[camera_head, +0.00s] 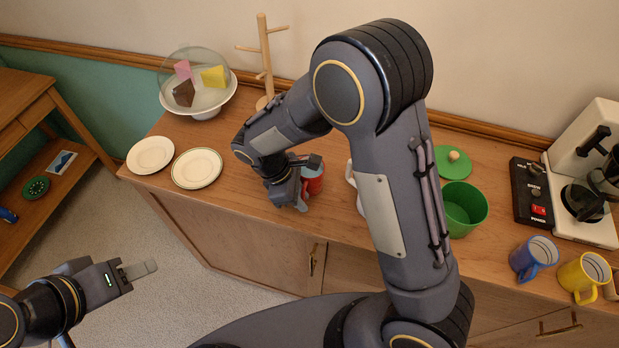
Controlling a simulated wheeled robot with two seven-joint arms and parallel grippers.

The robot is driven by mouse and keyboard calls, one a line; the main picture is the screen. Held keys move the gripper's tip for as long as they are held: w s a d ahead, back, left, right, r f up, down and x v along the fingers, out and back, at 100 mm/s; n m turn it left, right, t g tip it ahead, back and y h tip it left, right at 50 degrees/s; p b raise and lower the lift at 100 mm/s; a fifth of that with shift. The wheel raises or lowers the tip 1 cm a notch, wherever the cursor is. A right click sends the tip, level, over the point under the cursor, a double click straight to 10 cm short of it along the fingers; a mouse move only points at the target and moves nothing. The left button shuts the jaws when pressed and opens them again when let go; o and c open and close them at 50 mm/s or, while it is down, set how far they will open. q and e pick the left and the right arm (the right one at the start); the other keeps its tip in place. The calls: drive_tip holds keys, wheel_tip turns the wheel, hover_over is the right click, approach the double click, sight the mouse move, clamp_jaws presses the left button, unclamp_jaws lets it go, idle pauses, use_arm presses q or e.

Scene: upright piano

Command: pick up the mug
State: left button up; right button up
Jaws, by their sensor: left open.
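A red mug (315,182) stands on the wooden counter, partly hidden by my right gripper. My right gripper (303,195) points down at the mug's left side; the overlap hides whether its fingers touch or grip the mug. A blue mug (530,259) and a yellow mug (582,276) stand on the right part of the counter near its front edge. My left gripper (140,270) is open and empty, over the floor at lower left, away from the counter.
Two plates (150,155) and a domed cake stand (210,97) are on the counter's left. A wooden mug tree (265,55) stands behind the red mug. A green pot (464,208), its lid (453,162) and a coffee machine (590,180) are on the right. My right arm hides the middle.

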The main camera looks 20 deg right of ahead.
clamp_jaws()
drive_tip(key=shift+r, duration=0.25)
